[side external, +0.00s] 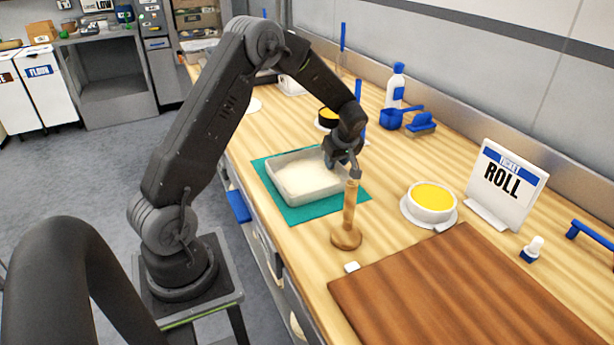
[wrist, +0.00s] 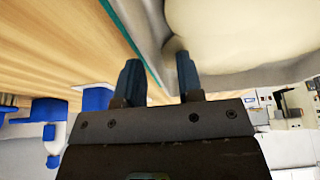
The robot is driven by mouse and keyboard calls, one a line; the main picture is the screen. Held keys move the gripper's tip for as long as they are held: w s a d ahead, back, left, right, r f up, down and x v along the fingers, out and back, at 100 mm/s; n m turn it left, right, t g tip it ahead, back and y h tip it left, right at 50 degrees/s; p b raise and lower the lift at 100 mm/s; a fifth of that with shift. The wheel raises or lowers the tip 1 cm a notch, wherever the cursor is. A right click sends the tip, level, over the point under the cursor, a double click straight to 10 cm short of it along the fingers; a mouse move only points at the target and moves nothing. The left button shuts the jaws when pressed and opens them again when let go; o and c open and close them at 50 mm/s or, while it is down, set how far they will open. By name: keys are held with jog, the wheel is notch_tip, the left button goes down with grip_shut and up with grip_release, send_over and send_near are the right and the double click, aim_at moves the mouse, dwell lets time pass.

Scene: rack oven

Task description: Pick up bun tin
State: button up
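The bun tin (side external: 277,183) is a pale grey rectangular pan with cream dough-like contents. It sits level on a teal mat (side external: 340,200) on the wooden counter. My gripper (side external: 342,163) is down at the tin's right-hand end. In the wrist view, the two dark fingers of my gripper (wrist: 160,68) are apart. One finger is on the inner side of the tin's wall (wrist: 153,22) and the other is outside it. A gap shows between the outer finger and the wall. Whether the inner finger touches the wall cannot be told.
A white bowl with yellow contents (side external: 432,200) is to the right, near a ROLL sign (side external: 505,185). A brown board (side external: 465,290) fills the front right. A white-and-blue bottle (side external: 395,88) stands behind.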

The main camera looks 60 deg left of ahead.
jog(key=shift+c, duration=0.4)
grip_shut()
